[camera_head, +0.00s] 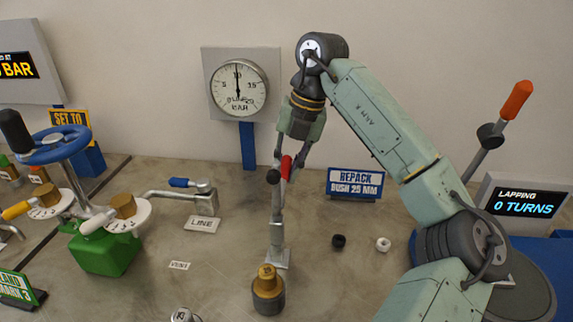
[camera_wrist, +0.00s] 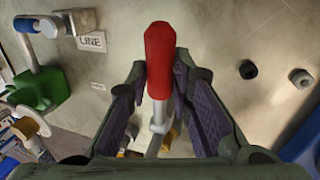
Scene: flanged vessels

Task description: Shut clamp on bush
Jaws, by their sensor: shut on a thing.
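The clamp is a grey upright post (camera_head: 277,225) on a small foot, with a red-handled lever at its top. The red handle (camera_head: 286,168) also shows in the wrist view (camera_wrist: 160,55), pointing away between my fingers. My gripper (camera_head: 287,157) is shut on this handle, its pads on either side in the wrist view (camera_wrist: 160,85). A brass bush (camera_head: 267,274) sits upright on a dark round body (camera_head: 268,298) in front of the clamp's foot. The clamp's lower end and the bush are mostly hidden behind the handle in the wrist view.
A sign (camera_head: 355,184) reads "REPACK BUSH 25 MM". A black ring (camera_head: 339,241) and a white ring (camera_head: 383,244) lie on the bench right of the clamp. A blue-handled valve (camera_head: 190,185) and a green stand (camera_head: 104,252) are left. A pressure gauge (camera_head: 239,88) stands behind.

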